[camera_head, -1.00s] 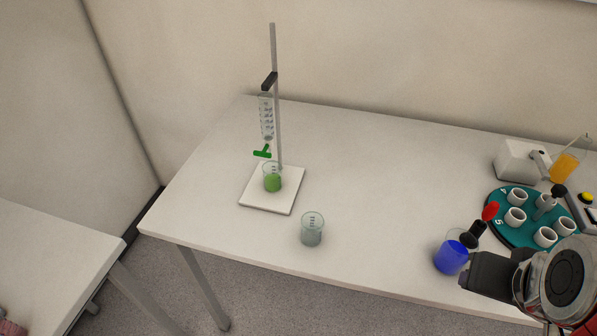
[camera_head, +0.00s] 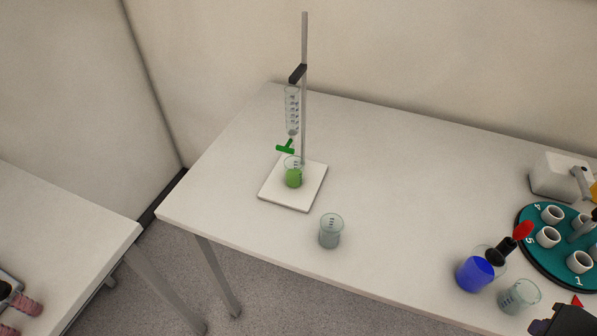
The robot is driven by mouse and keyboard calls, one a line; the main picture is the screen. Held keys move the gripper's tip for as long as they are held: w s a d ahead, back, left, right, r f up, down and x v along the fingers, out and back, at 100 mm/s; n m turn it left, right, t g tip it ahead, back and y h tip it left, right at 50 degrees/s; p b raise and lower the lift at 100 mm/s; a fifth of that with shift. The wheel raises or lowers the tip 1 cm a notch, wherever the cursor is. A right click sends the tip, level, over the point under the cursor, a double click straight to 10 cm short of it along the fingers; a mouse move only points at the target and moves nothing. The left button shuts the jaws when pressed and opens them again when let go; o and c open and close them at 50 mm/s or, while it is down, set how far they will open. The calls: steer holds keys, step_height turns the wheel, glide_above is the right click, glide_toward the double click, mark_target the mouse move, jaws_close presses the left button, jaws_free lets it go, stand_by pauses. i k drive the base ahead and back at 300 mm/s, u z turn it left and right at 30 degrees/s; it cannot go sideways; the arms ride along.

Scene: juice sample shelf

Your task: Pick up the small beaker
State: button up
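An empty clear beaker (camera_head: 331,231) with dark markings stands upright near the middle front of the white table. A second empty clear beaker (camera_head: 519,297) stands at the table's front right. One beaker with green liquid (camera_head: 294,174) stands on the burette stand's base, and one with blue liquid (camera_head: 476,273) is at the right. I cannot tell for sure which the task calls small. My gripper (camera_head: 565,322), dark, is cut off by the lower right edge, just right of the second empty beaker and apart from the first. Its fingertips do not show clearly, so its opening cannot be told.
A burette stand (camera_head: 304,90) rises at the back left. A black and red-topped object (camera_head: 512,243) leans by the blue beaker. A teal round rack (camera_head: 540,273) with white cups and a white device (camera_head: 557,176) are at right. The table's centre is clear. Another table is left.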

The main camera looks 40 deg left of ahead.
mark_target(294, 165)
steer(key=z, duration=0.05)
steer(key=k, duration=1.3)
steer(key=u, duration=1.9)
steer(key=i, duration=1)
steer(key=u, duration=0.05)
